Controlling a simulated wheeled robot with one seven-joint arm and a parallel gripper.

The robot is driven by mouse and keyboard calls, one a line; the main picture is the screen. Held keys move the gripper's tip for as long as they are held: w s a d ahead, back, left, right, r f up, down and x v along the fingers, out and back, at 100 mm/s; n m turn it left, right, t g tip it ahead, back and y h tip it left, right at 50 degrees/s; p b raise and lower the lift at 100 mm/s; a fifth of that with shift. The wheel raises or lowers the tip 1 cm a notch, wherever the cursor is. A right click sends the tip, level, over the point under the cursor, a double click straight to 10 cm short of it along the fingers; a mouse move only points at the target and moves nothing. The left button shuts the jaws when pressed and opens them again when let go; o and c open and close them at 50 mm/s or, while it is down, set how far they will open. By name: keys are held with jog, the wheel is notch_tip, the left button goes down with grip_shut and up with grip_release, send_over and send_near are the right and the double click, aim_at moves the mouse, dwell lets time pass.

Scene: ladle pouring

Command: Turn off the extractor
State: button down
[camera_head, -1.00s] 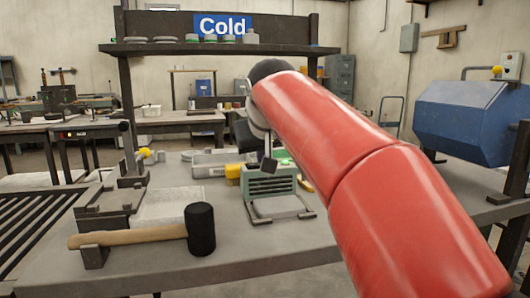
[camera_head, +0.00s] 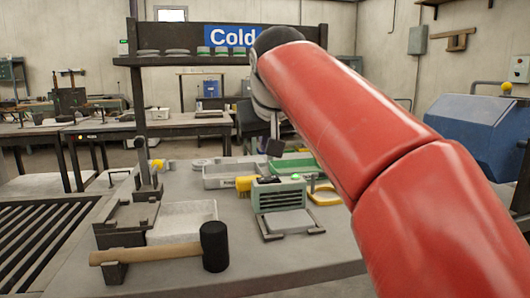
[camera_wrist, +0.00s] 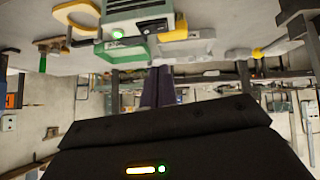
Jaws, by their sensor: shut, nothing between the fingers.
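The extractor (camera_head: 279,196) is a small grey-green box with a slatted front, standing on the grey workbench. In the wrist view it shows upside down at the top (camera_wrist: 125,10), with a black switch panel (camera_wrist: 152,25) and a lit green light (camera_wrist: 117,33) by it. My gripper (camera_head: 275,147) is shut and empty. In the head view it appears just above the extractor's top edge; its fingertips are small there and partly hidden by my arm. In the wrist view the dark fingers (camera_wrist: 158,88) are together, apart from the extractor.
A black-headed mallet (camera_head: 214,247) lies at the front left. A yellow brush (camera_head: 247,183), grey tray (camera_head: 225,174), green tray (camera_head: 291,166) and yellow ring (camera_head: 324,195) lie around the extractor. A shelf with the Cold sign (camera_head: 232,36) stands behind.

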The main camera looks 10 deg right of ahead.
jog(key=v, duration=0.5)
jog(key=shift+w+d+r+b, duration=0.1)
jog(key=shift+w+d+b, duration=0.1)
jog(key=shift+d, duration=0.15)
jog(key=shift+w+d+r+b, duration=0.1)
jog(key=shift+d+b, duration=0.05)
jog(key=shift+d, duration=0.2)
